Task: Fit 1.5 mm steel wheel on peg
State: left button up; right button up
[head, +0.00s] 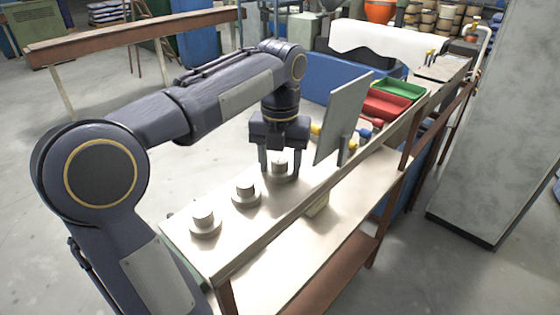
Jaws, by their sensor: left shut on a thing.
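Three grey metal spool shapes stand in a row on the pale bench top (285,215), each a round top piece over a wider disc. They are the near one (204,222), the middle one (246,193) and the far one (279,161). My left gripper (280,168) points straight down at the far one, its fingers on both sides of the top piece, shut on it. The fingers hide part of it. I cannot tell whether it rests on the disc beneath or which piece is the 1.5 mm wheel. My right gripper is not in view.
A tilted grey panel (343,115) stands close to the right of my left gripper. Behind it are a red tray (391,105), a green tray (400,89) and colored-handled tools (366,130).

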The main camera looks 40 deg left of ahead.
pick_arm(q)
jog(key=o, duration=1.1)
jog(key=shift+o, duration=0.2)
notch_tip(320, 180, up, 8)
jog(key=shift+f, duration=0.2)
jog(key=shift+r, duration=0.1)
